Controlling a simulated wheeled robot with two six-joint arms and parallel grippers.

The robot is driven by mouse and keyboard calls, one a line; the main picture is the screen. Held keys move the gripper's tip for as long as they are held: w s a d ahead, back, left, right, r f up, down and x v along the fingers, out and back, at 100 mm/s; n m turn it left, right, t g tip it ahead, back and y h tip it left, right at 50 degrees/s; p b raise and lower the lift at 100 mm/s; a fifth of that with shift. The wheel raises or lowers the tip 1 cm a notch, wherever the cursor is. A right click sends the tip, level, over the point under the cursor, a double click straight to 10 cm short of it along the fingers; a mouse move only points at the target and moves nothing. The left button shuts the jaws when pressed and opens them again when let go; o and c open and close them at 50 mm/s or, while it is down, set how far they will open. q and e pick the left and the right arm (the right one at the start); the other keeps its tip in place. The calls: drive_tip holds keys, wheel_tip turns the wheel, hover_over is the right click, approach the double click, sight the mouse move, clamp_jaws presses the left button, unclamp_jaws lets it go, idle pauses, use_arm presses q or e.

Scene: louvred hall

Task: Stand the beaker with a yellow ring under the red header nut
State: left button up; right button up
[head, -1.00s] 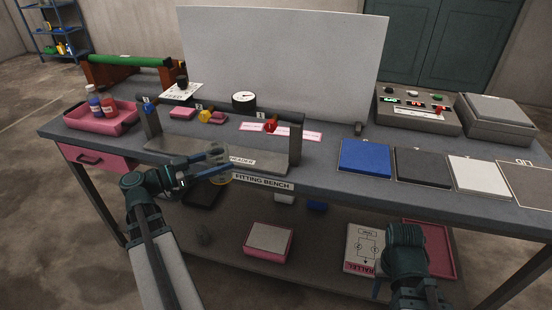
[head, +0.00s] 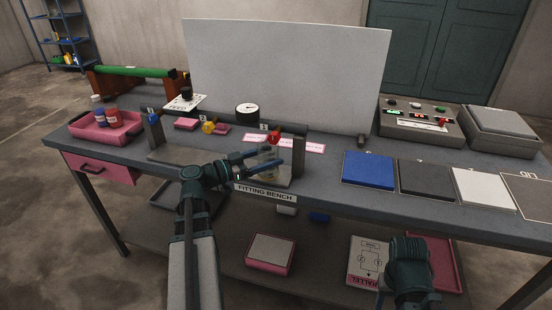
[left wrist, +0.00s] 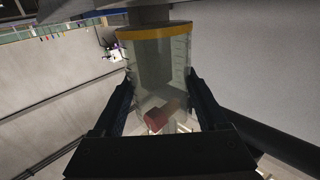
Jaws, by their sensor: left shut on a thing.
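The clear beaker (head: 268,156) is between the fingers of my left gripper (head: 264,161), which is shut on it in front of the right part of the header. In the left wrist view the beaker (left wrist: 165,75) fills the space between both fingers, with its yellow ring (left wrist: 155,32) near the picture's top. The red header nut (head: 274,138) is just above the beaker in the head view. A red shape shows through the glass in the left wrist view. Whether the beaker touches the board below is hidden. My right gripper (head: 382,290) is low at right, its fingers mostly hidden.
The blue nut (head: 153,118) and yellow nut (head: 208,127) are on the header to the left. The right header post (head: 299,158) stands close beside my left fingers. A pink tray (head: 82,132) with bottles is at far left. Blue, dark and white mats (head: 483,188) lie at right.

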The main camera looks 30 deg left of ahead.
sight(276, 158)
use_arm(q)
drive_tip(key=x, duration=0.3)
drive_tip(key=shift+w+d, duration=0.1)
drive_tip(key=shift+f+b, duration=0.75)
drive_tip(key=shift+f, duration=0.05)
drive_tip(key=shift+s, duration=0.25)
drive_tip(key=shift+f, duration=0.15)
drive_tip(key=o, duration=1.4)
drive_tip(key=shift+a+r, duration=0.2)
drive_tip(key=shift+r, duration=0.1)
drive_tip(key=v, duration=1.2)
